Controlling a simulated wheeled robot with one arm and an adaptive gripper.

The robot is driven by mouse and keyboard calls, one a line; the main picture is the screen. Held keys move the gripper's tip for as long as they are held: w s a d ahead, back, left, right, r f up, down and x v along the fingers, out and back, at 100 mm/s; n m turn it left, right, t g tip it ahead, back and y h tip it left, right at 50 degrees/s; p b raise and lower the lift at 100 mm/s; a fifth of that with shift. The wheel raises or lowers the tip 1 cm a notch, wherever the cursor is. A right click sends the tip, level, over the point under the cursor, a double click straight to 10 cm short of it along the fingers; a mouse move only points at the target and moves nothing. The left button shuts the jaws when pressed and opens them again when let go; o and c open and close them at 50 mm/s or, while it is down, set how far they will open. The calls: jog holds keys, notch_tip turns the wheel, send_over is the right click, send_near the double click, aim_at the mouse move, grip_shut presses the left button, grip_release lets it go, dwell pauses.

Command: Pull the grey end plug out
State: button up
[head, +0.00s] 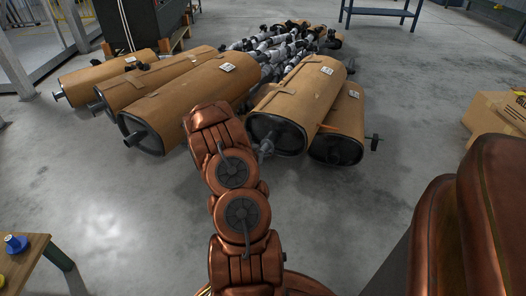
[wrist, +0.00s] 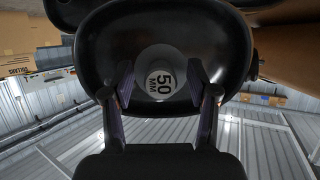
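In the wrist view, a grey round end plug (wrist: 162,58) marked "50 MM" sits in the black oval end (wrist: 222,45) of a muffler. My gripper (wrist: 163,88) has its two fingers on either side of the plug, with a narrow gap showing beside it. The fingers are open, and I see no clear contact. In the head view my copper-coloured arm reaches up to the mufflers and hides my gripper. The near mufflers there are a brown-wrapped one (head: 188,96) left of my arm and another (head: 300,92) right of it. I cannot tell which one the plug is in.
More wrapped mufflers lie alongside at the left (head: 105,78) and right (head: 345,115), with pipes sticking out of their ends. A low table (head: 22,262) with a blue knob-like object (head: 16,244) stands at front left. Cardboard boxes (head: 497,112) stand at right. The near floor is clear.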

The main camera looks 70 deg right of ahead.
grip_shut()
jog(key=shift+a, duration=0.2)
jog(key=a+p, duration=0.1)
jog(key=a, duration=0.5)
jog(key=shift+w+a, duration=0.25)
dwell(1.5)
dwell(0.5)
jog(key=shift+r+p, duration=0.15)
jog(key=shift+p, duration=0.15)
